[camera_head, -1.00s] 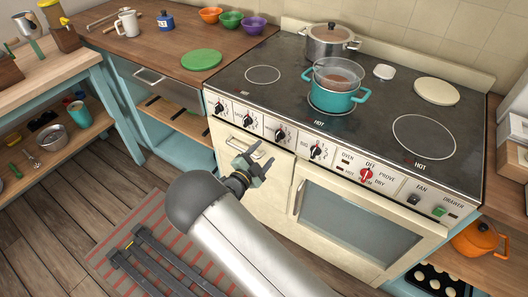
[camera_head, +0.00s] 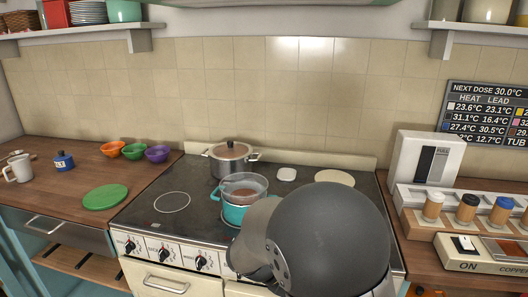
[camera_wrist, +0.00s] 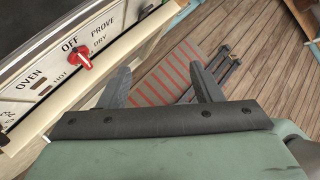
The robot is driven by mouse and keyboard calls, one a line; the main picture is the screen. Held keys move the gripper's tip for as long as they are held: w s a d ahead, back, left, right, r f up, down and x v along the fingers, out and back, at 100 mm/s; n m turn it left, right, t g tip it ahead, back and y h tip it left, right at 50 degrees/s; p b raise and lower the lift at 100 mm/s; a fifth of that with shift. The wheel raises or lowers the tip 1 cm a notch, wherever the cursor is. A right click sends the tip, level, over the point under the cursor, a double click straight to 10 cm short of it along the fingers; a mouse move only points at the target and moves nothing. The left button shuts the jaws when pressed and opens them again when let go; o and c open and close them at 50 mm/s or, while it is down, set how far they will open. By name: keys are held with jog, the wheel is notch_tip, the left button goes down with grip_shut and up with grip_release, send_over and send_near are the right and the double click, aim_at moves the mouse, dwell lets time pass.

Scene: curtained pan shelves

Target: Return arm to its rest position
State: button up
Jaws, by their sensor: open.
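My gripper (camera_wrist: 162,86) shows in the wrist view with its two grey fingers spread apart and nothing between them. It hangs in front of the cream stove, close to the control panel with the red knob (camera_wrist: 82,60), above the floor. In the head view my arm's large dark joint covers the right front of the stove (camera_head: 190,190), and the gripper itself is hidden. A teal pot (camera_head: 233,214) with a clear bowl (camera_head: 243,184) in it stands on the stove, partly behind my arm. A lidded steel pot (camera_head: 229,163) stands behind it.
A green disc (camera_head: 105,197) and several coloured bowls (camera_head: 134,151) sit on the left wooden counter. A white box (camera_head: 425,160) and a rack of jars (camera_head: 467,208) stand on the right counter. The wrist view shows a striped mat (camera_wrist: 165,75) on open floor.

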jog(key=s+d+r+m+y, duration=0.1)
jog(key=s+r+m+y, duration=0.1)
jog(key=s+m, duration=0.4)
jog(key=s+d+r+m+g+y, duration=0.1)
jog(key=s+d+r+m+y, duration=0.1)
jog(key=s+m+y, duration=0.2)
jog(key=s+d+r+m+y, duration=0.1)
jog(key=s+r+m+y, duration=0.1)
jog(key=s+m, duration=0.7)
jog(key=m+y, duration=0.1)
jog(key=m, duration=0.6)
jog(key=shift+s+d+m, duration=0.3)
jog(key=shift+d+m, duration=0.05)
jog(key=shift+m, duration=0.05)
